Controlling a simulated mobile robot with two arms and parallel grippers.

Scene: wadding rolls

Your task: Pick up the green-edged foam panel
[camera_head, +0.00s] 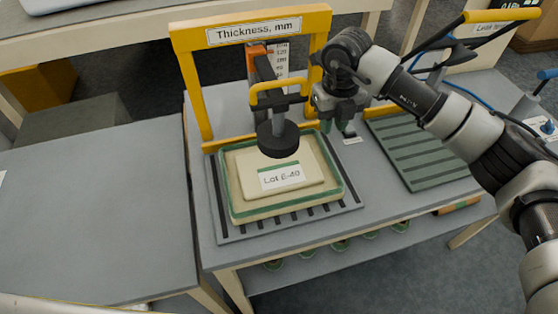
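The green-edged foam panel (239,203) lies flat on a grey slotted plate (228,232) under the yellow thickness gauge frame (188,85). It is cream with a green border, and a smaller cream slab with a white "Lot E-40" label (282,177) sits on its middle. The gauge's black round foot (278,140) is over the panel's back part; whether it touches cannot be told. My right gripper (339,130) points down just behind the panel's back right corner, apart from it. Its fingers look spread, with nothing between them. My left gripper is not in view.
Green-rimmed rolls (339,245) sit on the shelf below. The left table (90,215) is mostly bare. The gauge's yellow post stands close to my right gripper.

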